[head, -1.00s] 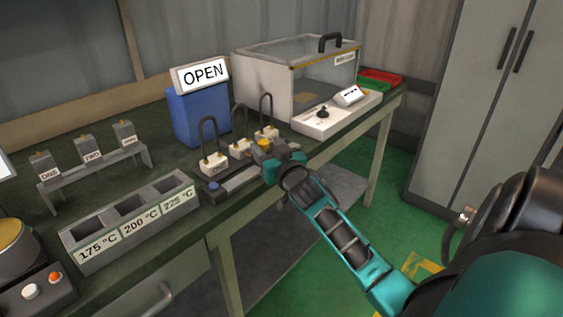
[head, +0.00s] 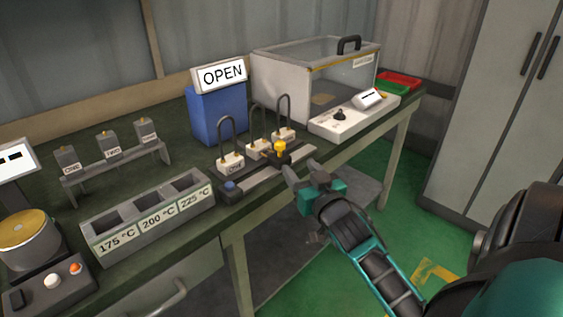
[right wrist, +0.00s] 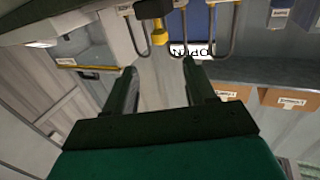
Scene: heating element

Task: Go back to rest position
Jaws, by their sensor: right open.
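My right gripper (head: 303,174) is open and empty, just off the front edge of the workbench (head: 180,262) in the head view. Its two fingers (right wrist: 160,88) are spread apart in the right wrist view, with nothing between them. Beyond the fingertips stands a fixture with a yellow knob (head: 279,148) and a row of looped heating elements (head: 231,160). The yellow knob also shows in the right wrist view (right wrist: 159,36). A visible gap lies between the gripper and the knob. My left gripper does not show.
A three-slot temperature holder (head: 150,228) and a small rack of labelled blocks (head: 112,153) stand at left. A blue box with an OPEN sign (head: 223,75), a clear-lidded chamber (head: 300,82) and red and green trays (head: 399,82) stand behind. Green floor (head: 400,215) is free at right.

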